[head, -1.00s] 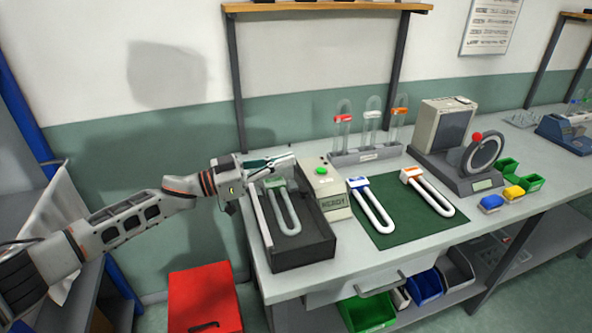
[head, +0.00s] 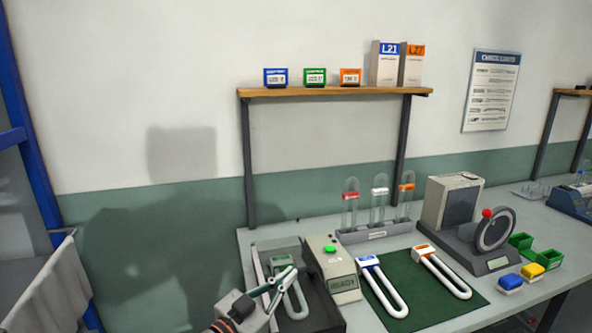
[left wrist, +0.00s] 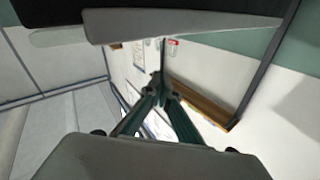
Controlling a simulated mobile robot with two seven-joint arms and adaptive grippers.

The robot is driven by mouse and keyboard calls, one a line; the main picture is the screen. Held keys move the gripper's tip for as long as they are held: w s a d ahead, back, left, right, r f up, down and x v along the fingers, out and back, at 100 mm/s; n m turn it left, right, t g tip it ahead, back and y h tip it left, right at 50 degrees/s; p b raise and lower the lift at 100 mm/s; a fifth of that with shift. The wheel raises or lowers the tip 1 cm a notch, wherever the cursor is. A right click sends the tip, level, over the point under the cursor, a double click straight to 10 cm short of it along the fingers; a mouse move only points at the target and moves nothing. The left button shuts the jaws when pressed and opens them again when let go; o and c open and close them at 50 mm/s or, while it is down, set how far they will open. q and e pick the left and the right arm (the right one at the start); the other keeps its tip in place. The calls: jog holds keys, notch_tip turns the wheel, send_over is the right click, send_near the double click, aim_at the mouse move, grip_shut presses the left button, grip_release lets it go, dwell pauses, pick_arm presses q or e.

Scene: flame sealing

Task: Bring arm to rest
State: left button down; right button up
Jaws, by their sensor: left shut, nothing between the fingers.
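My left gripper (head: 288,274) is shut and empty, low in the head view. It points up and right, in front of the dark tray (head: 322,312) as seen, and hides part of it. A U-shaped tube with a green label (head: 284,260) shows in the tray, partly behind the fingers. I cannot tell the gripper's height above the tray. In the left wrist view the two fingers (left wrist: 157,84) meet at their tips, with wall and shelf behind. My right gripper is in neither view.
A READY box (head: 340,282) with a green button stands beside the tray. Blue- and orange-labelled U tubes (head: 382,288) (head: 443,272) lie on a green mat (head: 415,305). A tube rack (head: 374,232), a wheel device (head: 493,232) and small bins (head: 548,260) stand beyond. A wooden shelf (head: 335,92) hangs above.

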pick_arm(q)
jog(key=s+a+f+n+g+y, duration=0.1)
jog(key=s+a+f+g+y, duration=0.35)
jog(key=s+a, duration=0.6)
jog(key=s+a+f+n+g+y, duration=0.1)
jog(key=s+a+f+y, duration=0.5)
jog(key=s+a+f, duration=0.45)
jog(key=s+a+f+n+g+y, duration=0.15)
jog(key=s+a+f+y, duration=0.35)
jog(key=s+a, duration=0.6)
jog(key=w+d+f+n+t+h, duration=0.1)
jog(key=w+d+f+h, duration=0.1)
jog(key=d+f, duration=0.4)
jog(key=w+d+f+n+t+h, duration=0.1)
jog(key=d+f+h, duration=0.3)
jog(key=d+f, duration=0.2)
notch_tip(320, 180, down, 2)
jog(key=shift+w+d+f+t, duration=0.15)
jog(key=shift+w+f+t, duration=0.05)
jog(key=shift+w+t, duration=0.2)
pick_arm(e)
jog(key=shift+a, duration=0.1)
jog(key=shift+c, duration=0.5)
